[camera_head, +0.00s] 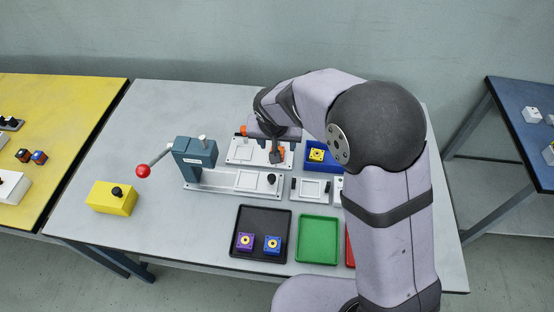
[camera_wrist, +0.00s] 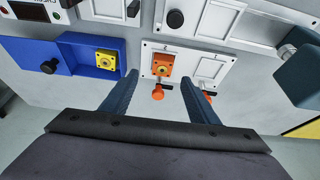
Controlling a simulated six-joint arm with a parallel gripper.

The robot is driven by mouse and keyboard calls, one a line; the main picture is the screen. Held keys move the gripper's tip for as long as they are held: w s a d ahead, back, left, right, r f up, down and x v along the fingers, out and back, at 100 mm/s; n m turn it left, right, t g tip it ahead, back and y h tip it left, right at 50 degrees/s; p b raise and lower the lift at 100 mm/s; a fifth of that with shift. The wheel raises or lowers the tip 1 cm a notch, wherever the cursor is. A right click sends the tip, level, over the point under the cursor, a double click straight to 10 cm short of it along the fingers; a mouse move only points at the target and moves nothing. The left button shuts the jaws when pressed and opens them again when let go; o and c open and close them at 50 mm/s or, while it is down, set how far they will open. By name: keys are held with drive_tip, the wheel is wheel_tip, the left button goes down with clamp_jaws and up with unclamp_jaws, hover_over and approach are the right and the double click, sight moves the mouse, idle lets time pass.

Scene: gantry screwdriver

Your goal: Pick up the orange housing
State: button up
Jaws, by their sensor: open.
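The orange housing (camera_wrist: 163,66) is a small block with a yellow top. In the wrist view it sits in one end of a white fixture plate (camera_wrist: 218,78), beside an empty square recess. My gripper (camera_wrist: 161,78) is open, its two dark fingers spread to either side of the housing in the picture. The fingers look apart from it; their height above it is hard to tell. In the head view my gripper (camera_head: 276,156) is over the fixture plate (camera_head: 240,156) and largely hides the housing.
A blue tray (camera_wrist: 72,62) with a yellow housing (camera_wrist: 106,58) is beside the fixture. Orange knobs (camera_wrist: 157,93) stick out at the plate's edge. A blue-grey press (camera_head: 195,160) stands left. A black tray (camera_head: 262,253) with two housings and an empty green tray (camera_head: 318,240) lie in front.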

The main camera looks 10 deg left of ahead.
drive_tip(key=shift+p+x, duration=0.3)
drive_tip(key=shift+x, duration=0.8)
drive_tip(key=shift+w+a+f, duration=0.1)
drive_tip(key=shift+a, duration=0.05)
drive_tip(key=shift+p+x, duration=0.7)
drive_tip(key=shift+x, duration=1.75)
drive_tip(key=shift+a, duration=0.15)
drive_tip(key=c, duration=1.2)
